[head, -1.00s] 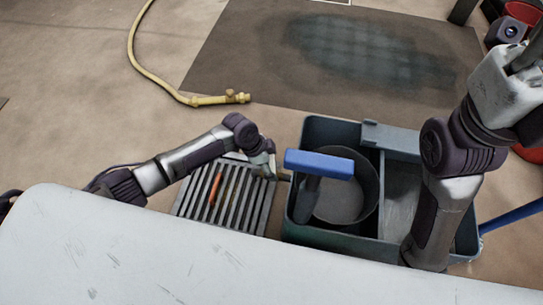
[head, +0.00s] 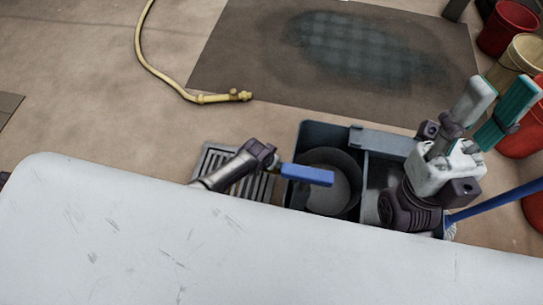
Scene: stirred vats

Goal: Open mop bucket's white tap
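The grey-blue mop bucket (head: 384,141) stands on the floor right of centre, with a dark round wringer (head: 335,165) in it and a blue grip (head: 307,175) across its left part. I cannot make out a white tap; the bucket's near side is hidden. My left gripper (head: 270,163) is at the bucket's left side, by the end of the blue grip, mostly hidden behind my own wrist; its fingers do not show clearly. My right gripper (head: 503,93) is raised above the bucket's right end, its two teal-and-grey fingers spread, with nothing between them.
A floor grate (head: 215,156) lies left of the bucket. A yellow hose (head: 170,82) and a dark, wet-looking mat (head: 270,50) lie beyond it. A blue pole (head: 500,203) slants at the right. Red (head: 505,27) and cream (head: 522,54) buckets stand far right.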

